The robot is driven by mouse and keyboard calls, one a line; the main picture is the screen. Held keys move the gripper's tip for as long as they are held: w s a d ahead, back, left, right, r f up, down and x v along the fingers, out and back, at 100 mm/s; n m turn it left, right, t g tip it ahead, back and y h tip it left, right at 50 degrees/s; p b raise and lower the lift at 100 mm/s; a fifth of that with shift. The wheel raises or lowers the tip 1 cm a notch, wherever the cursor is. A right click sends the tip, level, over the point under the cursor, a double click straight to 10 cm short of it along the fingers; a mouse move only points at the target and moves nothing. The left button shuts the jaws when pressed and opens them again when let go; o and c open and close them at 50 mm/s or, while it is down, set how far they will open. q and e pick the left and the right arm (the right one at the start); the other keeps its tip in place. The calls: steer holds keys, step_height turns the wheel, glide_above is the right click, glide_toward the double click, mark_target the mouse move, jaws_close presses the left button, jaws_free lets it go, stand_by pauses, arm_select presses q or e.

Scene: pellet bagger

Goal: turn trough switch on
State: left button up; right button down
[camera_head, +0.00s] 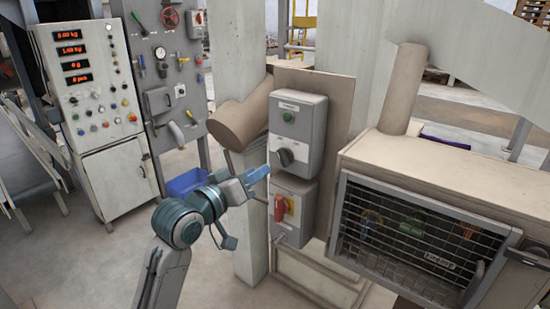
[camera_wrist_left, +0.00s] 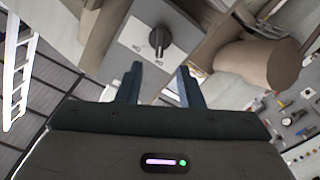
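A grey switch box (camera_head: 302,128) on a post carries a green lamp (camera_head: 289,117) and a black rotary knob (camera_head: 285,157); its labels are too small to read. The knob (camera_wrist_left: 157,40) also shows in the left wrist view on a grey plate, between and beyond the fingertips. My left gripper (camera_head: 262,175) is open and empty, just left of and slightly below the knob, apparently apart from it. In the left wrist view both fingers (camera_wrist_left: 160,80) stand apart with nothing between them. My right gripper is not in view.
Below is a second box with a red rotary switch (camera_head: 281,207) on a yellow plate. A beige cylinder (camera_head: 237,123) juts out left of the boxes. A mesh-fronted cabinet (camera_head: 420,235) stands right. A control panel (camera_head: 90,85) and tool board (camera_head: 165,60) are at the left.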

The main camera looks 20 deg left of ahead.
mark_target(280, 158)
arm_select(q)
steer(key=p+x, duration=0.2)
steer(key=x, duration=0.5)
steer(key=shift+w+d, duration=0.2)
steer(key=shift+w, duration=0.35)
jaws_close()
